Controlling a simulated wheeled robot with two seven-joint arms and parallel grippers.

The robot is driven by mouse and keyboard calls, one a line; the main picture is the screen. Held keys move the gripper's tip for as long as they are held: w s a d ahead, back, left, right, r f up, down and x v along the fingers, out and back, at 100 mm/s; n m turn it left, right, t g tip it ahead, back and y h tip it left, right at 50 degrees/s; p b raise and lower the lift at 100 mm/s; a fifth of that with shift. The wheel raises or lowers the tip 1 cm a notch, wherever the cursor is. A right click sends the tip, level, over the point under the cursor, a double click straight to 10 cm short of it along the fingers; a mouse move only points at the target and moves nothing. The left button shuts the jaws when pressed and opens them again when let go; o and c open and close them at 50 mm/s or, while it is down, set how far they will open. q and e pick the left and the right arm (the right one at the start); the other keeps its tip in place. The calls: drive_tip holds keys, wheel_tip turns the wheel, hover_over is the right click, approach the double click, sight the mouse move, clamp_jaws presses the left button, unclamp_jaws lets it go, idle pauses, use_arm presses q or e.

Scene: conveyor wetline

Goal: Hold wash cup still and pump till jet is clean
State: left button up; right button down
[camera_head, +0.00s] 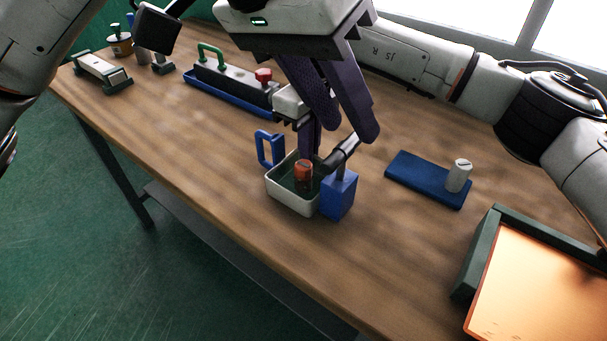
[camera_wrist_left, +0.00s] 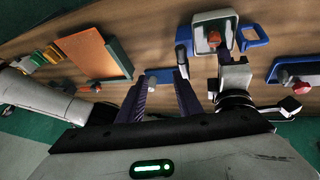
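A white square basin (camera_head: 292,206) with a blue handle (camera_head: 265,148) holds a red cup-like piece (camera_head: 303,171). The basin also shows in the left wrist view (camera_wrist_left: 228,18). A blue pump block (camera_head: 338,201) with a black lever or spout (camera_head: 343,152) stands against the basin's right side. My left gripper (camera_head: 345,138) hangs above the pump, its purple fingers apart and nothing seen between them. My right gripper (camera_head: 309,152) reaches down into the basin at the red piece. Its fingertips overlap, so its grip is unclear. The jet is not visible.
A blue tray with a green handle and red knob (camera_head: 232,86) lies behind. A blue plate (camera_head: 415,178) with a grey cylinder (camera_head: 459,175) is at the right. An orange panel in a dark frame (camera_head: 540,285) fills the front right corner. The front left tabletop is clear.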

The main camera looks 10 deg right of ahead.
sight(332, 157)
use_arm(q)
drive_tip(key=shift+w+d+f+n+t+y, duration=0.1)
drive_tip(key=shift+w+f+n+t+y, duration=0.3)
drive_tip(key=shift+f, duration=1.1)
drive_tip(key=shift+w+a+f+t+y, duration=0.15)
drive_tip(key=shift+w+f+y, duration=0.45)
drive_tip(key=shift+f, duration=0.95)
drive_tip(key=shift+w+d+f+n+t+y, duration=0.2)
drive_tip(key=shift+w+f+y, duration=0.35)
drive_tip(key=shift+f, duration=0.95)
drive_tip(key=shift+s, duration=0.1)
clamp_jaws()
